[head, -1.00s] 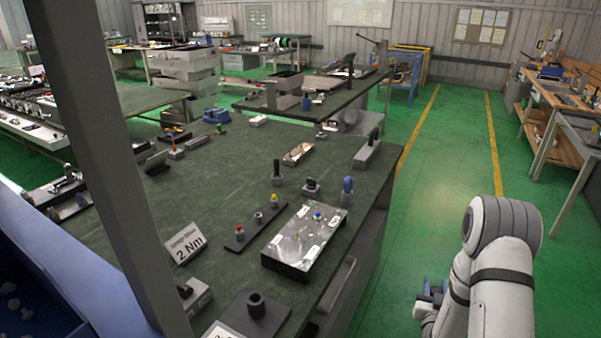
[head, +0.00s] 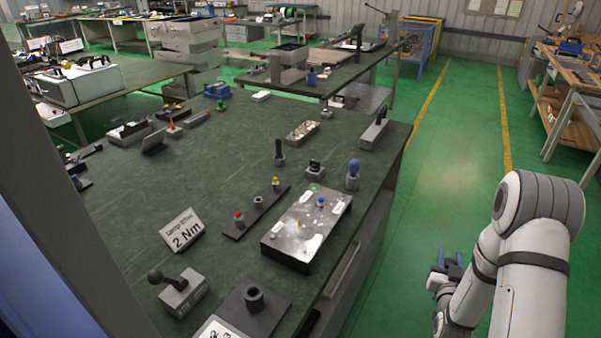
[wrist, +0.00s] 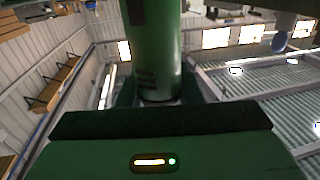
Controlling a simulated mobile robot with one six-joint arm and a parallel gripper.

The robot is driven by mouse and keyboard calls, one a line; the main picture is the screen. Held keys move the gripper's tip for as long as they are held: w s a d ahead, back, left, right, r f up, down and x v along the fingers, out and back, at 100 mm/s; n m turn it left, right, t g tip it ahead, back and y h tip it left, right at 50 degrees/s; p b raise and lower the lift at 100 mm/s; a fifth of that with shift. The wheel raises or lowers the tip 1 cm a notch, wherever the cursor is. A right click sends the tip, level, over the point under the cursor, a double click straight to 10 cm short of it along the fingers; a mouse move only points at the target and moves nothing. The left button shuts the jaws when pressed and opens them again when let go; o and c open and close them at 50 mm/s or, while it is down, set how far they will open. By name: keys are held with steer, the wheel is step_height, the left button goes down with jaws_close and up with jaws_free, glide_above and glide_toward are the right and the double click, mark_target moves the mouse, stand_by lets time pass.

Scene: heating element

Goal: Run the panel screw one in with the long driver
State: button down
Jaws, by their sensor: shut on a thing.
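The panel (head: 283,248) is a shiny metal plate on a dark block near the bench's right edge. It carries white labels and small green, blue and yellow fittings; which one is screw one I cannot tell. My gripper (head: 443,262) is low at the right, beyond the bench edge over the aisle, apart from the panel and partly hidden by my arm. In the wrist view, a green tool (wrist: 153,50) with a cylindrical body fills the middle, above a wide green housing with a lit bar and a green light. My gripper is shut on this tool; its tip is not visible.
A dark strip (head: 229,233) with red-topped and yellow-topped pieces lies left of the panel. A "2 Nm" sign (head: 181,232), a lever block (head: 180,293) and a socket block (head: 255,303) stand nearby. Handled pieces, one blue (head: 353,175), stand behind. The green aisle floor is clear.

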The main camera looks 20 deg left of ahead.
steer(key=s+a+r+n+g+y, duration=0.1)
steer(key=a+r+n+g+y, duration=0.2)
steer(key=a+r, duration=0.55)
steer(key=s+a+r+n+y, duration=0.1)
steer(key=a+r+n+y, duration=0.35)
steer(key=a, duration=0.75)
steer(key=s+a+r+n+g+y, duration=0.2)
steer(key=s+a+r+g+y, duration=0.1)
steer(key=s+a+r, duration=0.3)
steer(key=s+a+r+n+g+y+p, duration=0.1)
steer(key=s+a+r+n+g+y, duration=0.1)
steer(key=s+a+r, duration=0.4)
steer(key=a+r+g+y, duration=0.1)
steer(key=a, duration=0.4)
steer(key=shift+s+r+g+y, duration=0.3)
steer(key=shift+r+y, duration=0.05)
steer(key=shift+d+f+b, duration=0.1)
steer(key=shift+b, duration=0.2)
step_height(320, 180, down, 5)
steer(key=b, duration=0.5)
steer(key=shift+b, duration=0.65)
